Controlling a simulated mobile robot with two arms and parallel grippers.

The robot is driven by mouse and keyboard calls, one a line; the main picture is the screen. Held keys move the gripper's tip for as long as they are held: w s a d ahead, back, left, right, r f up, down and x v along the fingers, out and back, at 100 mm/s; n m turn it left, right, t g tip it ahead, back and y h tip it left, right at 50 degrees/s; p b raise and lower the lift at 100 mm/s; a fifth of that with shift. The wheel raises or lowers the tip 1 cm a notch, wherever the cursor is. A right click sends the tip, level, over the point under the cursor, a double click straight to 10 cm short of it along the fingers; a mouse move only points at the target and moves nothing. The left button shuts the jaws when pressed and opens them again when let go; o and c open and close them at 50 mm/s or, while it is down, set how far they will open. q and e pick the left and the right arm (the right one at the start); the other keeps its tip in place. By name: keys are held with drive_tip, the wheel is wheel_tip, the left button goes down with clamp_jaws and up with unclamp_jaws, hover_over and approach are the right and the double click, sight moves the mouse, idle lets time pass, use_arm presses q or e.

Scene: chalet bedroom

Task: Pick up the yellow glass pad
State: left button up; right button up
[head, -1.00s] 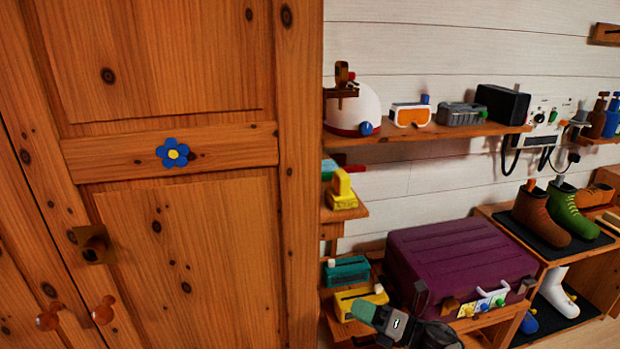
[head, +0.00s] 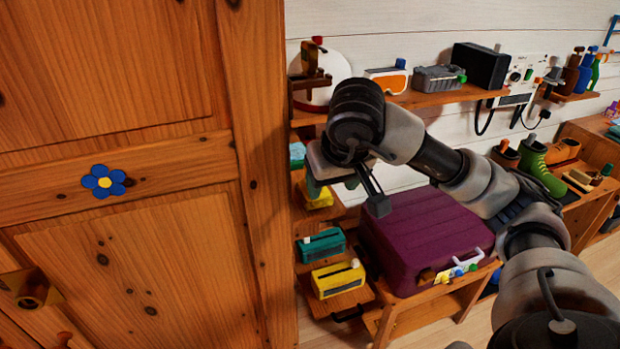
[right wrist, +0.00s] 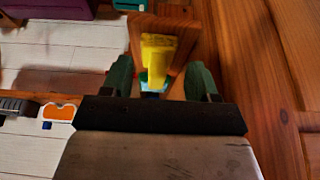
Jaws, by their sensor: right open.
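A yellow block-like object (head: 318,199), which looks like the yellow glass pad, sits on a small wooden side shelf next to the wardrobe. In the head view my gripper partly covers it. In the right wrist view its upright yellow part (right wrist: 158,55) shows between the fingers. My right gripper (head: 346,197) is open and empty, pointing down at that shelf; its green-padded fingers (right wrist: 161,78) stand on either side of the yellow part in the picture. I cannot tell whether they touch it. My left gripper is not in view.
A wooden wardrobe (head: 140,240) stands close on the left. A teal box (head: 321,246) and another yellow box (head: 338,280) sit on lower shelves. A purple suitcase (head: 425,235) is to the right. Goggles (head: 388,79) and a black box (head: 490,67) are on the upper shelf.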

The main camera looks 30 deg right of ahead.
drive_tip(key=w+p, duration=0.1)
drive_tip(key=w, duration=0.1)
drive_tip(key=w+d, duration=0.1)
drive_tip(key=w, duration=0.2)
drive_tip(key=shift+w+d+p, duration=0.15)
drive_tip(key=shift+w+p, duration=0.15)
drive_tip(key=shift+p, duration=0.1)
drive_tip(key=shift+w+d+r+p, duration=0.1)
drive_tip(key=shift+w+p, duration=0.25)
drive_tip(key=shift+w, duration=0.15)
drive_tip(key=p+x, duration=0.1)
drive_tip(key=x, duration=0.4)
drive_tip(key=shift+s, duration=0.1)
drive_tip(key=c, duration=0.5)
drive_tip(key=shift+c, duration=0.2)
drive_tip(key=shift+r+b, duration=0.55)
drive_tip(key=shift+b, duration=0.1)
drive_tip(key=s+a+b, duration=0.4)
drive_tip(key=s+b, duration=0.3)
drive_tip(key=s, duration=1)
drive_tip(key=shift+s, duration=0.25)
